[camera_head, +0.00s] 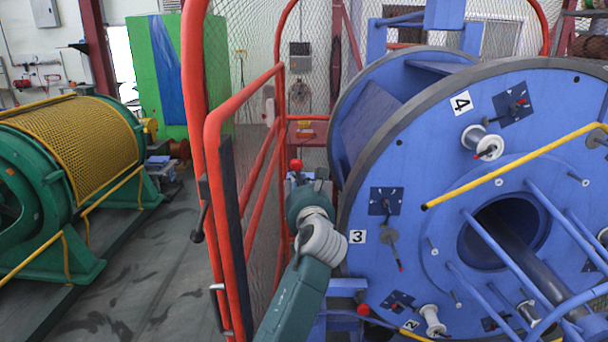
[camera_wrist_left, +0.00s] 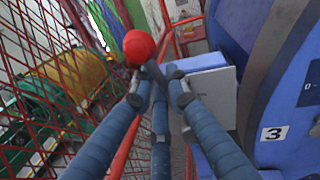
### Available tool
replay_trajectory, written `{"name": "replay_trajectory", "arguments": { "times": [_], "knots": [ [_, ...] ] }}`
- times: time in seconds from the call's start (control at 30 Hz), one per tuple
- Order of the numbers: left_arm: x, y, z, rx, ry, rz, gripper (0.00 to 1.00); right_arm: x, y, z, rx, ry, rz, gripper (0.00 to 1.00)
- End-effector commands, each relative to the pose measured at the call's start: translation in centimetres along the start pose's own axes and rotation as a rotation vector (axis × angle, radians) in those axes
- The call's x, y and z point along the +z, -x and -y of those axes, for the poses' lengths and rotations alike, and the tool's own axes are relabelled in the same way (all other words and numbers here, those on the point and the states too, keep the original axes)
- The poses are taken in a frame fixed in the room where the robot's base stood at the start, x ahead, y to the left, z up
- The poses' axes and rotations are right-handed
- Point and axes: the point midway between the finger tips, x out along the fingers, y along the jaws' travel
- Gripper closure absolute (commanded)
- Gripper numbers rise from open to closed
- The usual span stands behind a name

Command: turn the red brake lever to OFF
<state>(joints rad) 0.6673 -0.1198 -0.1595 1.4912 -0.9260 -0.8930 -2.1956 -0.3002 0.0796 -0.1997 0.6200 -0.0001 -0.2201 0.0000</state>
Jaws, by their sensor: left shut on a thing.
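The red brake lever has a red ball knob (camera_head: 296,165) that shows just above my left gripper (camera_head: 304,183) in the head view. In the left wrist view the red knob (camera_wrist_left: 138,46) sits beyond the fingertips, and a dark shaft runs from it down between them. My left gripper (camera_wrist_left: 158,82) is shut on this lever shaft, below the knob. The lever's base is hidden behind the gripper and arm. No OFF mark can be read. My right gripper is not in view.
A red guard frame with mesh (camera_head: 245,110) stands close left of my left arm. The large blue strander reel (camera_head: 400,250) stands close on the right. A grey-white box (camera_wrist_left: 210,95) is near the fingers. Green machinery with a yellow mesh cover (camera_head: 75,140) is farther left, beyond open floor.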

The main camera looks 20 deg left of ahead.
Motion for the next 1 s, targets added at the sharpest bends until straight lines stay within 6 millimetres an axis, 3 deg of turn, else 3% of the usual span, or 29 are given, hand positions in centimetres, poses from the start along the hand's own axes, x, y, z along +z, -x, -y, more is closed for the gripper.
{"name": "replay_trajectory", "arguments": {
  "times": [0.03, 0.2, 0.57, 0.6, 0.7, 1.0],
  "knots": [
    [0.6, -0.1, -0.4, 0.002, 0.044, -0.013, 1.0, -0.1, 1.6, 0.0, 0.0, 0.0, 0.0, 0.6],
    [0.0, -0.3, -1.7, 0.004, 0.183, -0.04, 1.0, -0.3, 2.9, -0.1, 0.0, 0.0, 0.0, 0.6],
    [-0.4, -0.4, -2.1, 0.003, 0.229, -0.047, 1.0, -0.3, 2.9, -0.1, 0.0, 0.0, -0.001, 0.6],
    [-0.4, -0.4, -2.1, 0.003, 0.229, -0.047, 0.84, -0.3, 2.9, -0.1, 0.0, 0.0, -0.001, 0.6],
    [-0.4, -0.4, -2.1, 0.003, 0.228, -0.047, 0.69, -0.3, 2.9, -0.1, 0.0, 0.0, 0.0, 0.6],
    [-0.4, -0.2, -2.0, 0.003, 0.225, -0.046, 0.69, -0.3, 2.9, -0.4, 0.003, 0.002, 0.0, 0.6]
  ]
}}
